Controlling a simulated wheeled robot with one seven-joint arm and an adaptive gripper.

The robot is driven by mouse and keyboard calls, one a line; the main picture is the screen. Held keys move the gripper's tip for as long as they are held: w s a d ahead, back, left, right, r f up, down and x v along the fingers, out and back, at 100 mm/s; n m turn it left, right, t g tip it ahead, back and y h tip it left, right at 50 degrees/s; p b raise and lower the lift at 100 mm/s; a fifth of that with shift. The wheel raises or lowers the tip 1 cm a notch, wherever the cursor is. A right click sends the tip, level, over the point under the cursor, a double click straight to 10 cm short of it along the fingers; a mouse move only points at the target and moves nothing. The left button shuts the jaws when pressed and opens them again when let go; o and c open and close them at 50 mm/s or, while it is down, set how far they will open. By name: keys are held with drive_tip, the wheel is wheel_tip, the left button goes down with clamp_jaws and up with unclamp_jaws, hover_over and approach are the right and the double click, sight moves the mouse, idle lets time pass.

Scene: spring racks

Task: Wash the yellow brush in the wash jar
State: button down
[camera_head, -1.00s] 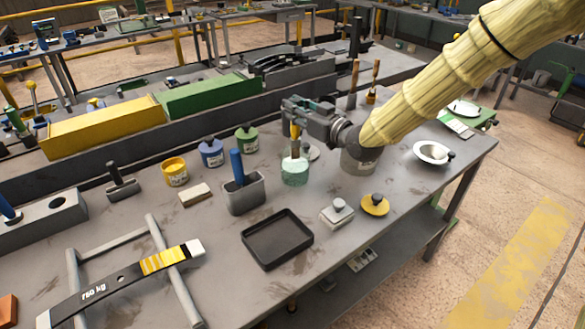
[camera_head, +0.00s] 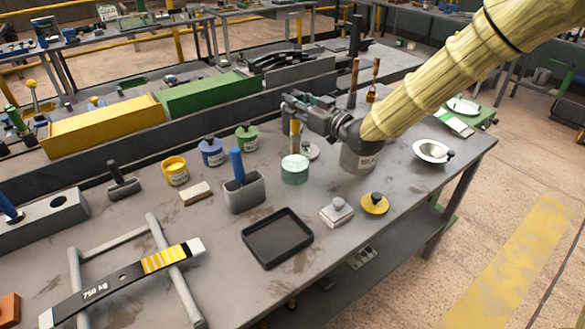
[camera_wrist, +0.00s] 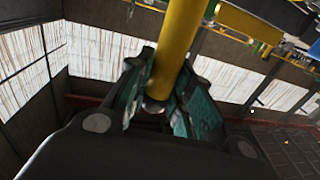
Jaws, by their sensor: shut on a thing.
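My gripper (camera_head: 297,110) is shut on the yellow brush (camera_head: 295,130), holding it roughly upright by its handle. In the wrist view the yellow handle (camera_wrist: 182,45) stands between the fingers. The pale green, see-through wash jar (camera_head: 294,171) stands on the bench just below. The brush's lower end meets the far side of the jar's rim in the picture. The bristles do not show clearly, and I cannot tell whether they are behind the jar or just inside its mouth.
A small metal lid (camera_head: 311,151) lies beside the jar. A grey holder (camera_head: 244,194) with a blue-handled tool, yellow (camera_head: 175,172), blue (camera_head: 211,153) and green (camera_head: 247,138) pots, a black tray (camera_head: 277,238) and a grey canister (camera_head: 357,158) stand around it.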

sight(295, 94)
drive_tip(key=shift+r+p, duration=1.05)
drive_tip(key=shift+r, duration=1.5)
